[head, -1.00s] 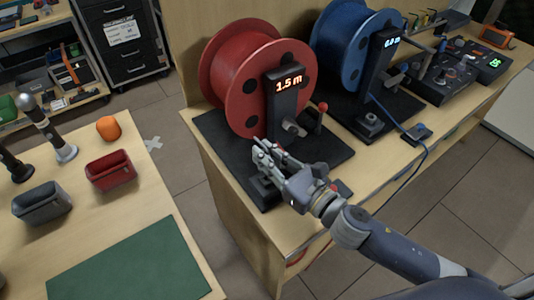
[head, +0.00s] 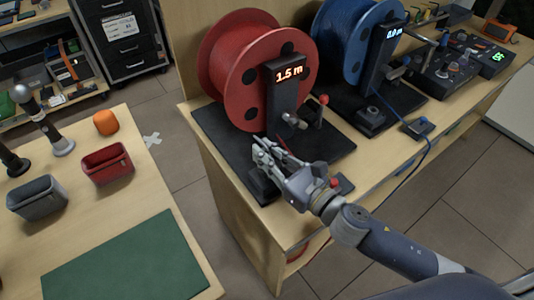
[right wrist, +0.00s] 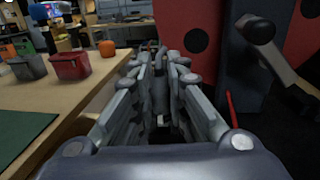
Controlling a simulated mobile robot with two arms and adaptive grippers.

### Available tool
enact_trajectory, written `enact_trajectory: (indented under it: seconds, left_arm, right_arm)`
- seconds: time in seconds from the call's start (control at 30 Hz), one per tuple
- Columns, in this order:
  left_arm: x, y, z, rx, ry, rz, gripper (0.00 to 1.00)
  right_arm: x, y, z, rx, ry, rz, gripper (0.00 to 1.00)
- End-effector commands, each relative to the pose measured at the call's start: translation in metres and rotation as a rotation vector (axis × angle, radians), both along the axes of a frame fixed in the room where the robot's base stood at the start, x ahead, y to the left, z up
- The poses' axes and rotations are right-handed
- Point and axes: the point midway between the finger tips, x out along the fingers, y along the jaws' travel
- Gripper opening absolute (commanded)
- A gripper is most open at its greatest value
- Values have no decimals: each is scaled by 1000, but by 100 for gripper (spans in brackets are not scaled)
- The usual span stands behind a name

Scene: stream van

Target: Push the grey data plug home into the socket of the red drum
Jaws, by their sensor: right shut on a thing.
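The red drum (head: 245,70) stands on a black base plate (head: 218,130) on the bench, behind a dark post reading 1.5 m (head: 289,73). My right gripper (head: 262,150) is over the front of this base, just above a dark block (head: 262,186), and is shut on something. The fingers hide nearly all of it; I take it to be the grey data plug, and only a small pale patch (right wrist: 163,120) shows between them in the right wrist view. The socket cannot be made out, nor whether the plug touches it. My left gripper is not in view.
A thin red cable (right wrist: 230,108) runs close beside the right fingers. A crank (head: 293,120) and a red-knobbed lever (head: 322,108) rise from the base behind the gripper. The blue drum (head: 345,45) stands to the right. A table with bins (head: 106,165) is at left.

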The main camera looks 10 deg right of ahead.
Motion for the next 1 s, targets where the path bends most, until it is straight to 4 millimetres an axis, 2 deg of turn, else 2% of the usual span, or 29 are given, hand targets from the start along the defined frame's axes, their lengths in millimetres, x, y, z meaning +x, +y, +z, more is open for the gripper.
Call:
enact_trajectory:
  seconds: [0.97,1.0]
  left_arm:
    - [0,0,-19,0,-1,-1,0]
    - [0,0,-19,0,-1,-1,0]
  right_arm:
    - [0,0,-23,-1,1,0,0]
    - [0,0,-23,0,0,0,18]
